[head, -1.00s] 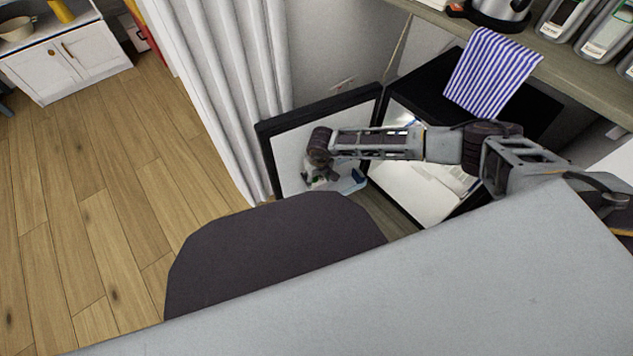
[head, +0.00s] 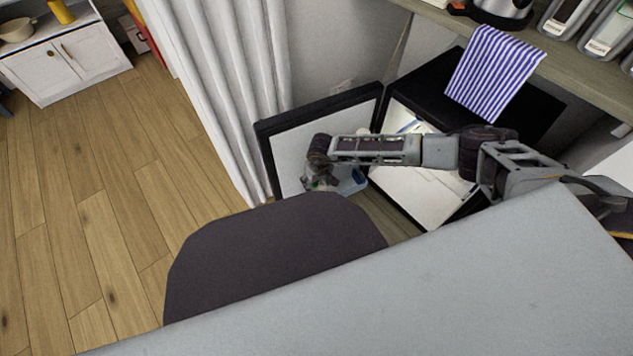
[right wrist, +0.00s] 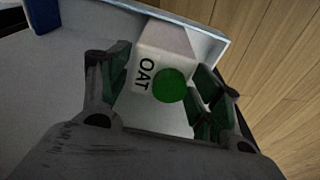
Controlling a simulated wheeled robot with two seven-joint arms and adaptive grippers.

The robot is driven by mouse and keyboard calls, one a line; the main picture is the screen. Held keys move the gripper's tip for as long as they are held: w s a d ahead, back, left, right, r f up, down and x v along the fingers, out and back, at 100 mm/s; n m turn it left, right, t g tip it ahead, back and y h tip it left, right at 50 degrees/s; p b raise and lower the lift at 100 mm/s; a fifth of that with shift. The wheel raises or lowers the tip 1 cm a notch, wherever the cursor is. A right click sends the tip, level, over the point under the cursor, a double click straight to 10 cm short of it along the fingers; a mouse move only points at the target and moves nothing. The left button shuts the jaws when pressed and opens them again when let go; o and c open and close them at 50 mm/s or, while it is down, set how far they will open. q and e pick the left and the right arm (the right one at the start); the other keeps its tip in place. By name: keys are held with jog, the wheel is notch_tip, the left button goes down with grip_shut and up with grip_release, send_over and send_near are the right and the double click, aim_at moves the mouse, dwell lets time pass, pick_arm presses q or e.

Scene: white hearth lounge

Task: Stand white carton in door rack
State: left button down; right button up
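The white carton (right wrist: 150,65) has "OAT" in black and a round green cap. The door rack (head: 354,182) is a shallow pale-blue tray beside the gripper. It also shows in the right wrist view (right wrist: 212,40), beyond the carton. Whether the carton's base touches the rack is hidden. My left gripper is not in view.
The dark fridge (head: 545,110) stands open on the right, with a striped towel (head: 492,72) over its top. A shelf (head: 575,62) with containers runs above it. A white curtain (head: 225,80) hangs left of the door. The wooden floor (head: 100,200) at left is clear.

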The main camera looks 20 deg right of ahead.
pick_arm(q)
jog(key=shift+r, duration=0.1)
pick_arm(e)
jog(key=shift+r, duration=0.1)
pick_arm(q)
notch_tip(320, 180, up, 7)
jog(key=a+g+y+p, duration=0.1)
jog(key=p, duration=0.4)
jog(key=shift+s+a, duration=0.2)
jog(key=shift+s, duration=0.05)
pick_arm(e)
notch_tip(320, 180, up, 12)
jog(key=s, duration=0.1)
jog(key=shift+s, duration=0.4)
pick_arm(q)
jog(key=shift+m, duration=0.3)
